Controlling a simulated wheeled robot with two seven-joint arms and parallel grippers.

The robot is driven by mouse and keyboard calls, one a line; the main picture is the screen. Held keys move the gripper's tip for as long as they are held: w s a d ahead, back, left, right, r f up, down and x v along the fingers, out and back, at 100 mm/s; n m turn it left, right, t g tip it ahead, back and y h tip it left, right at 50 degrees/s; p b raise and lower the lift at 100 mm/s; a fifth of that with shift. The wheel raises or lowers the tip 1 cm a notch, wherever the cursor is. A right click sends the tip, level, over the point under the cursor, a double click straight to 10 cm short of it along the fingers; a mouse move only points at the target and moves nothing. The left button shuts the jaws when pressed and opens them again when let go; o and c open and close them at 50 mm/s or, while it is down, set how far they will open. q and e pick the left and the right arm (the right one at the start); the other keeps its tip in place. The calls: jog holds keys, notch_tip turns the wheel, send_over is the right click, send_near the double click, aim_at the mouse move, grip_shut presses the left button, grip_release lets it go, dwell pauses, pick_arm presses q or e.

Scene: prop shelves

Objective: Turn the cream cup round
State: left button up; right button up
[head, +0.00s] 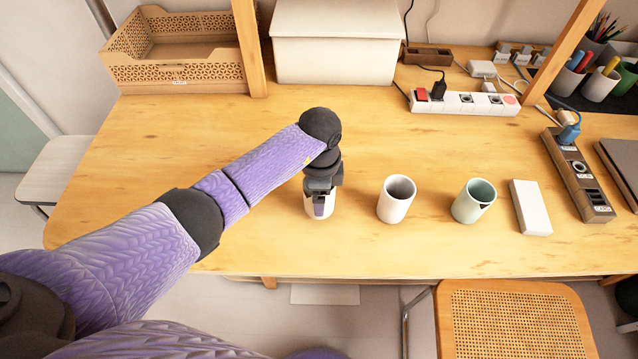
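My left gripper (319,207) points down over a pale, cream-white cup (322,214) on the wooden table. The gripper hides the cup's rim and upper part, and one finger shows against its near side. I cannot tell whether the fingers are closed on it. A second pale cup (393,208), off-white with a greyish inside, stands upright to its right, apart from the gripper. A mint-green cup (470,204) with a dark mark near its rim stands further right. From colour alone, I cannot firmly tell which pale cup is the cream one. My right gripper is not in view.
A white power strip (463,104) lies behind. A cardboard tray (178,70) and white bin (335,45) stand at the back. The table's left part is clear. A cane chair (515,325) stands in front.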

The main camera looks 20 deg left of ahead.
pick_arm(q)
jog(key=n+p, duration=0.1)
jog(key=n, duration=0.2)
jog(key=n+p, duration=0.1)
jog(key=n, duration=0.1)
jog(key=shift+r+p, duration=0.3)
jog(key=shift+p, duration=0.05)
jog(key=n+p, duration=0.1)
jog(key=n, duration=0.2)
jog(key=shift+f+n, duration=0.35)
jog(key=shift+n, duration=0.25)
jog(key=shift+f+b, duration=0.4)
jog(key=shift+f, duration=0.35)
jog(key=shift+f, duration=0.2)
jog(key=o, duration=1.1)
